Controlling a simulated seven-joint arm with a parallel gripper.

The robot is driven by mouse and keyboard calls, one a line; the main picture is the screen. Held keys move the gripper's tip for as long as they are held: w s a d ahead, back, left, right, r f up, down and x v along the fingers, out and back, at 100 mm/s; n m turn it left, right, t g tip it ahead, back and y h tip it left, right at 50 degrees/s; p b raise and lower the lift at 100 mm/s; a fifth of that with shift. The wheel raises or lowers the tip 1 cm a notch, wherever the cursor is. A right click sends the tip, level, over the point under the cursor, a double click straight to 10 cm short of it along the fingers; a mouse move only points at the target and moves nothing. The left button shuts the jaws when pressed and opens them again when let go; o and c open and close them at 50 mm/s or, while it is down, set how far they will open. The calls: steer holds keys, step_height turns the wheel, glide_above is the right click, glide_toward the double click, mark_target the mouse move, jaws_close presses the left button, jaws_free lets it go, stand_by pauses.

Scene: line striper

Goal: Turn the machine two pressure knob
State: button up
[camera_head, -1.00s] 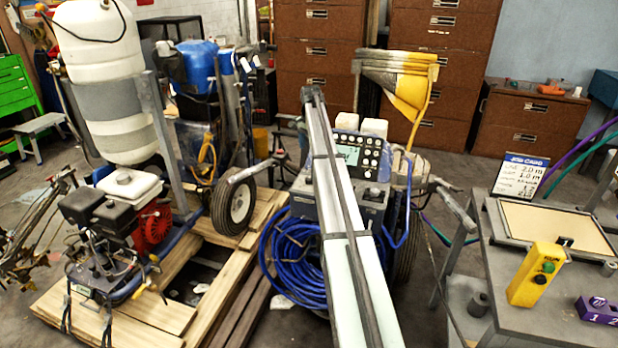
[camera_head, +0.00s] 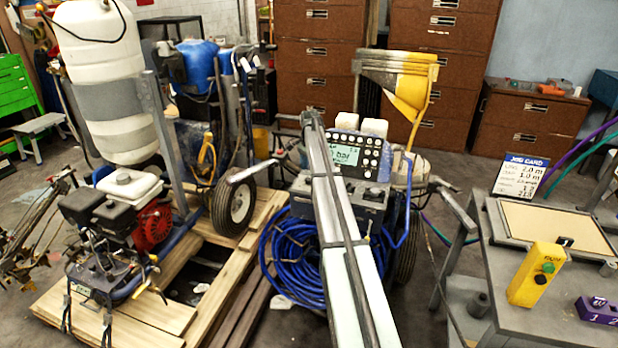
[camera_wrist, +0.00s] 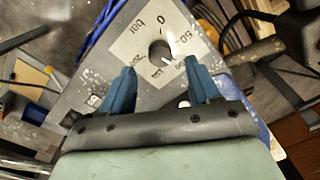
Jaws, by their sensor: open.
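In the wrist view, a dark round pressure knob (camera_wrist: 160,50) sits on a pale dial plate (camera_wrist: 135,45) marked 0, 50, 200 and bar. My gripper (camera_wrist: 159,66) is open and empty, its two blue fingers apart just below the knob in the picture, one toward each side. I cannot tell whether they touch the panel. In the head view, my arm reaches to a blue wheeled machine (camera_head: 372,205) with a lit display (camera_head: 346,156) showing bar and several buttons. The fingers and knob are hidden there. I cannot read a machine number.
A coiled blue hose (camera_head: 290,262) hangs at the machine's front. An engine machine (camera_head: 125,215) stands left.

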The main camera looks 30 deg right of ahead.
mark_target(309, 178)
steer(key=shift+w+f, duration=0.1)
steer(key=shift+f, duration=2.25)
steer(key=c, duration=1)
